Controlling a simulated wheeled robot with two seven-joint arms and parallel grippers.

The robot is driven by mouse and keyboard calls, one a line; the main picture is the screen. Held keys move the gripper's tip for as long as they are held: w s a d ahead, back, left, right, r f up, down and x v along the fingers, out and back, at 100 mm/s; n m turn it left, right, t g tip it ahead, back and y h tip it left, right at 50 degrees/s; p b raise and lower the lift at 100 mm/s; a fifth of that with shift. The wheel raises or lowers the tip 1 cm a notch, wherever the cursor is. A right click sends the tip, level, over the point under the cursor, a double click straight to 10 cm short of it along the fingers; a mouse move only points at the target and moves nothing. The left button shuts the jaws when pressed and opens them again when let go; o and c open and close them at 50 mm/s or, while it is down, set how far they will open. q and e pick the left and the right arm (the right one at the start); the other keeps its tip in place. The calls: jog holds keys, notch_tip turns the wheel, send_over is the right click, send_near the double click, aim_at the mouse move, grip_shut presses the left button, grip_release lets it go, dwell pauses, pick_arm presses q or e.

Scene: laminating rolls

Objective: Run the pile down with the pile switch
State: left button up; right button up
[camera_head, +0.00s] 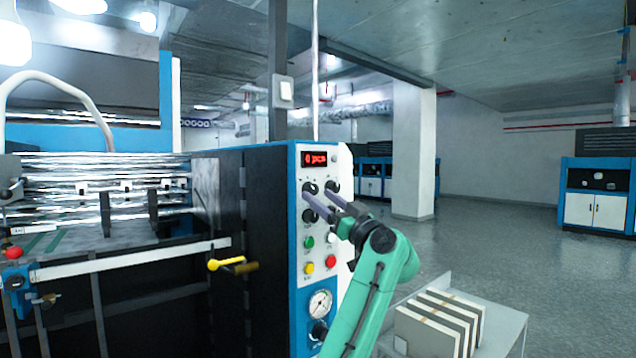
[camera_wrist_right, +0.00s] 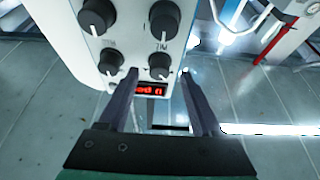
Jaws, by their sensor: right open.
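The control panel (camera_head: 325,240) on the blue-edged cabinet carries several black knobs, coloured buttons and a red lit display (camera_head: 316,159). The upper left knob (camera_head: 309,187) and lower left knob (camera_head: 309,215) show; the lower right one is hidden behind my gripper. The labels are too small to read surely, so I cannot tell which knob is the pile switch. My right gripper (camera_head: 326,200) is open at the panel. The right wrist view shows the panel upside down, with one knob (camera_wrist_right: 160,65) near the display between the fingers (camera_wrist_right: 160,78); contact cannot be told. My left gripper is out of view.
A gauge (camera_head: 320,304) sits low on the panel. A yellow-handled lever (camera_head: 227,264) sticks out left of the cabinet, beside the rollers (camera_head: 120,185). A grey cart with boxes (camera_head: 437,325) stands at the lower right. The floor beyond is clear.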

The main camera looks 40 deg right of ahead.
jog(key=shift+x, duration=1)
grip_shut()
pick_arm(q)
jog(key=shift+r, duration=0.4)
pick_arm(e)
jog(key=shift+f, duration=0.1)
